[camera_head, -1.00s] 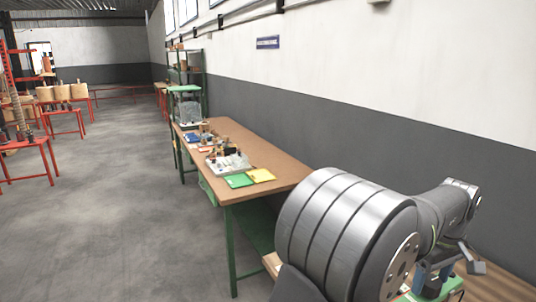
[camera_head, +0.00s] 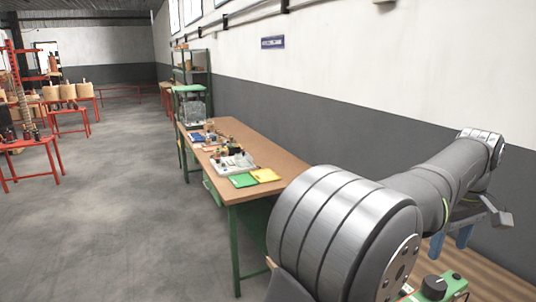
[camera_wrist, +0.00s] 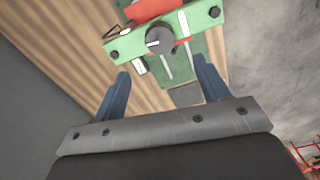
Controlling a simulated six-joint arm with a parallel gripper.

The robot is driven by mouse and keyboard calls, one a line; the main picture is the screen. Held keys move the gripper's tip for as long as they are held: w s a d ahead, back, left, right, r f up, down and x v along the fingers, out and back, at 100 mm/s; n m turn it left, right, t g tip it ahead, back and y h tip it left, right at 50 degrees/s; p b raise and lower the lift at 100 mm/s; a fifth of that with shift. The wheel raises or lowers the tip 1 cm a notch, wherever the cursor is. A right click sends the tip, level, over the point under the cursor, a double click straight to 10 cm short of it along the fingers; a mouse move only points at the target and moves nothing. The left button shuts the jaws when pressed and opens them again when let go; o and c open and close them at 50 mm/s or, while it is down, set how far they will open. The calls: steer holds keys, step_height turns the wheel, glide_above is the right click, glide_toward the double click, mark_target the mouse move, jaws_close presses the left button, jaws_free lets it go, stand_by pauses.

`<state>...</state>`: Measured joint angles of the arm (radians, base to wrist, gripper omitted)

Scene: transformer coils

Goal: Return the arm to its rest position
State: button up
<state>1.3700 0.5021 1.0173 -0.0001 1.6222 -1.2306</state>
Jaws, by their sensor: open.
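My gripper (camera_wrist: 163,92) is open in the wrist view, its two blue fingers apart with nothing between them. In the head view my gripper (camera_head: 452,240) hangs at the right, partly covered by the wrist. A green device with a dark knob (camera_wrist: 160,40) lies beyond the fingertips in the wrist view, apart from them. The same green device (camera_head: 440,287) shows at the lower right of the head view, cut off by the frame edge. My arm fills the lower right of the head view.
A long brown workbench (camera_head: 237,187) runs along the wall, with a green folder (camera_head: 243,180), a yellow folder (camera_head: 265,175) and small parts on it. A green shelf rack (camera_head: 190,85) stands behind it. Red stands with coils (camera_head: 68,91) are at the left. The grey floor between is clear.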

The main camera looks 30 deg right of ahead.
step_height(320, 180, up, 7)
glide_above(436, 282)
step_height(436, 282, down, 18)
steer(key=shift+d+r+m, duration=0.1)
steer(key=shift+r+m, duration=0.05)
steer(key=shift+m, duration=0.25)
steer(key=m, duration=0.4)
steer(key=shift+m, duration=0.3)
steer(key=m, duration=1.2)
steer(key=shift+m, duration=0.3)
stand_by(1.2)
